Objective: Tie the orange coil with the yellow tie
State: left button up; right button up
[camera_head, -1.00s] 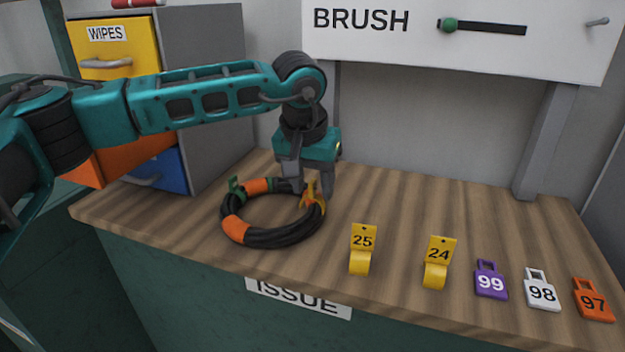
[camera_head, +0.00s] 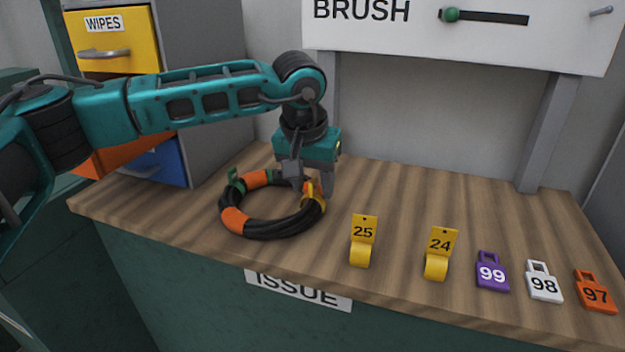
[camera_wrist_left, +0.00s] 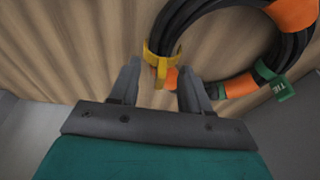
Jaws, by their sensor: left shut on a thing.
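The coil (camera_head: 270,229) is a black hose ring with orange bands, lying flat on the wooden bench at the left. The yellow tie (camera_head: 316,199) is around the right side of the ring. It also shows in the left wrist view (camera_wrist_left: 158,62), wrapped around the black hose, with a tail between my fingers. My left gripper (camera_head: 313,188) comes down from above at the ring's right back edge, shut on the yellow tie. A green tie (camera_head: 234,183) is on the far left side of the ring. My right gripper is out of view.
Yellow loops 25 (camera_head: 362,240) and 24 (camera_head: 438,255) stand right of the coil. Tags 99 (camera_head: 490,272), 98 (camera_head: 542,283) and 97 (camera_head: 595,292) lie farther right. Drawers (camera_head: 112,45) stand at the back left. A BRUSH panel (camera_head: 420,40) hangs above the bench.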

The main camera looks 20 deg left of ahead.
pick_arm(q)
jog(key=shift+f+b, duration=0.35)
jog(key=shift+f, duration=0.25)
dwell(0.3)
jog(key=o, duration=1.1)
jog(key=shift+r, duration=0.1)
